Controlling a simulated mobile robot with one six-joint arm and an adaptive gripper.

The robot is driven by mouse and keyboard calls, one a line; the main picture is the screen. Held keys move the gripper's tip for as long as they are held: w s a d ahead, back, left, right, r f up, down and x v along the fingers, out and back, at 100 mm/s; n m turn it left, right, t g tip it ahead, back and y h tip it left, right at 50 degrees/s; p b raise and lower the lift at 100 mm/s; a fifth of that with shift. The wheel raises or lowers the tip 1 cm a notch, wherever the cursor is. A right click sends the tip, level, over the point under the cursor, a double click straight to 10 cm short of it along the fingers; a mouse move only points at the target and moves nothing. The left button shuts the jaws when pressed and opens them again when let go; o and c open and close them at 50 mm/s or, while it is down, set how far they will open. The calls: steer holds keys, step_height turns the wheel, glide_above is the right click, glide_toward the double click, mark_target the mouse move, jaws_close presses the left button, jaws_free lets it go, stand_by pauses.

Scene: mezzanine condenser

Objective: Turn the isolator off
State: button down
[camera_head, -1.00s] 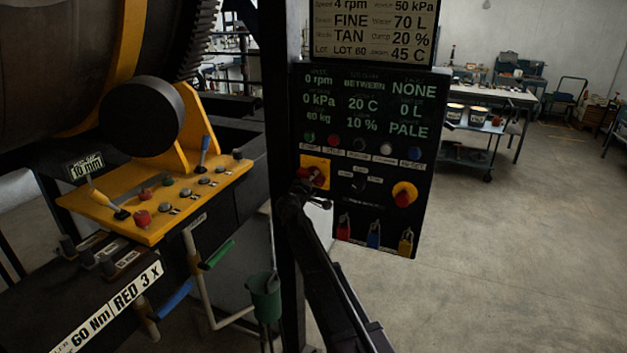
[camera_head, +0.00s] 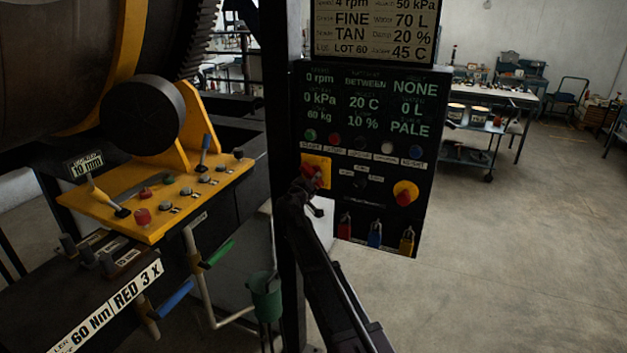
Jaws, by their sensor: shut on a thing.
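The isolator is a red rotary handle (camera_head: 312,174) on a yellow square plate (camera_head: 325,163), at the left of the black control panel (camera_head: 374,140). My gripper (camera_head: 308,187) reaches up from below and is shut on the red handle. The gripper hides the lower left of the handle and plate, so its exact angle and any position marks cannot be read. The handle looks tilted.
A row of coloured buttons (camera_head: 361,145) sits above the isolator. A red knob on a yellow round base (camera_head: 405,193) is to the right, with padlocks (camera_head: 375,234) below. A dark post (camera_head: 285,100) stands close left. A yellow lever console (camera_head: 160,195) is further left.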

steer(key=shift+c, duration=2.2)
jaws_free()
steer(key=shift+w, duration=0.1)
steer(key=shift+s, duration=0.2)
steer(key=v, duration=1.1)
steer(key=shift+s+a, duration=0.2)
steer(key=shift+s, duration=0.15)
